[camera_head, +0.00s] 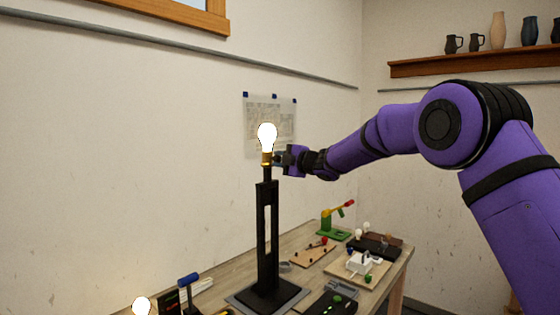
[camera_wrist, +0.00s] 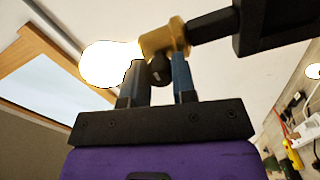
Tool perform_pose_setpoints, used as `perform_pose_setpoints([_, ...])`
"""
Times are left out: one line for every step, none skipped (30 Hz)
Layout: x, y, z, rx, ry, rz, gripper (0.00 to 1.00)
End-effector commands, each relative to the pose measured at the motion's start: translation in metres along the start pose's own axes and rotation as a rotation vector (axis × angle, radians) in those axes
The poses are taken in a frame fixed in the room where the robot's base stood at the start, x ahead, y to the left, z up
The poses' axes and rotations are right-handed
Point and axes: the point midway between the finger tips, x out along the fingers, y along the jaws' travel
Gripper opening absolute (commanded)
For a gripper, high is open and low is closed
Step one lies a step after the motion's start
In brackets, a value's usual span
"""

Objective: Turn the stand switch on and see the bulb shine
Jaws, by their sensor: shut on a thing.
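A black lamp stand (camera_head: 266,225) stands upright on the bench, with a brass socket (camera_head: 267,159) at its top. The bulb (camera_head: 267,136) in the socket shines bright white. It also glares in the wrist view (camera_wrist: 108,63), beside the brass socket (camera_wrist: 165,40). A small dark switch knob (camera_wrist: 158,72) sticks out from the socket's side. My gripper (camera_head: 279,158) reaches the socket from the right. In the wrist view its two fingers (camera_wrist: 162,76) are either side of the knob and shut on it.
The wooden bench (camera_head: 238,269) holds a green stand with a red-and-yellow arm (camera_head: 333,216), a board with a white block (camera_head: 360,262) and a black box with a green button (camera_head: 333,303). Another glowing bulb (camera_head: 141,305) and a blue-handled lever (camera_head: 188,280) are at lower left.

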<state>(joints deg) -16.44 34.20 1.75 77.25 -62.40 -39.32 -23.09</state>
Motion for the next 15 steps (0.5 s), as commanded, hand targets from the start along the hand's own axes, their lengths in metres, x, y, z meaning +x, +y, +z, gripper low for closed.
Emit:
perform_pose_setpoints([-0.0002, -0.0011, 0.0009, 0.001, -0.002, -0.002, 0.01])
perform_pose_setpoints([-0.0002, -0.0011, 0.0009, 0.001, -0.002, -0.002, 0.01])
perform_pose_setpoints([-0.0002, -0.0011, 0.0009, 0.001, -0.002, -0.002, 0.01])
perform_pose_setpoints([-0.0002, -0.0011, 0.0010, 0.001, -0.002, -0.002, 0.01])
perform_pose_setpoints([-0.0002, -0.0011, 0.0010, 0.001, -0.002, -0.002, 0.01])
perform_pose_setpoints([-0.0002, -0.0012, 0.0010, 0.001, -0.002, -0.002, 0.01])
perform_pose_setpoints([-0.0002, -0.0012, 0.0010, 0.001, -0.002, -0.002, 0.27])
perform_pose_setpoints([-0.0002, -0.0012, 0.0010, 0.001, -0.002, -0.002, 0.34])
perform_pose_setpoints([-0.0002, -0.0011, 0.0009, 0.000, -0.002, -0.001, 0.43])
perform_pose_setpoints([-0.0002, -0.0010, 0.0009, 0.000, -0.001, -0.001, 0.50])
perform_pose_setpoints([-0.0002, -0.0009, 0.0008, 0.000, -0.001, -0.001, 0.51])
perform_pose_setpoints([-0.0002, -0.0008, 0.0007, 0.000, -0.001, -0.001, 0.51])
perform_pose_setpoints([-0.0001, -0.0007, 0.0006, 0.000, -0.001, -0.001, 0.51])
perform_pose_setpoints([-0.0002, -0.0007, 0.0006, 0.000, -0.001, -0.001, 0.51])
perform_pose_setpoints([-0.0001, -0.0006, 0.0005, 0.000, -0.001, -0.001, 0.51])
